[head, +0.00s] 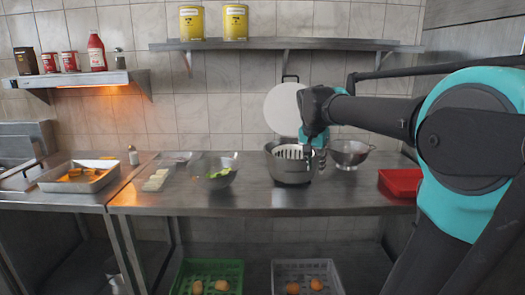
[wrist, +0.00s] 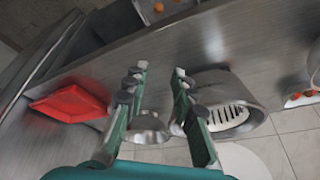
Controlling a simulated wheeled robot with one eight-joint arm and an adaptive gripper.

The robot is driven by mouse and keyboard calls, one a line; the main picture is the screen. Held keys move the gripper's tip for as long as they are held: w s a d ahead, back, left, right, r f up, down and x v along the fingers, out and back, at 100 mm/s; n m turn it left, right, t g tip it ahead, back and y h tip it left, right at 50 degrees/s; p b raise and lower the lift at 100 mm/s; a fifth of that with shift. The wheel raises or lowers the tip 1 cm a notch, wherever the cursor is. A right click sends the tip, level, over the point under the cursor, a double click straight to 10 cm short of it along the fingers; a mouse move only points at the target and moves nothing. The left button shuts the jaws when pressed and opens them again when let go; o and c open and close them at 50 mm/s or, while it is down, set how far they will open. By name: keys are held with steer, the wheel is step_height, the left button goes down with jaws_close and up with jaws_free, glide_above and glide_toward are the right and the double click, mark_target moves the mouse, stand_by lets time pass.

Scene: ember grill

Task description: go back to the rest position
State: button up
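My gripper (head: 313,148) is over the metal counter (head: 275,200), above the right side of the steel pot (head: 289,175). In the wrist view my gripper (wrist: 160,72) has its two green-sided fingers apart, with nothing between them. The pot (wrist: 242,115) is just right of the fingers there, and a white slotted piece shows inside it. My arm reaches in from the right of the head view, raised above the counter.
A metal colander (head: 352,153) and a red tray (head: 401,182) stand right of the pot. A bowl with green pieces (head: 214,172) is to its left. A shelf (head: 290,45) with yellow cans (head: 236,22) hangs above. The counter's front middle is clear.

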steer(key=s+f+n+y, duration=0.1)
steer(key=s+f+n, duration=0.2)
steer(key=s+f, duration=0.7)
steer(key=s+d+f+n+y, duration=0.1)
steer(key=s+f+n, duration=0.3)
steer(key=s+f, duration=0.7)
step_height(320, 180, down, 6)
steer(key=shift+d+r, duration=0.2)
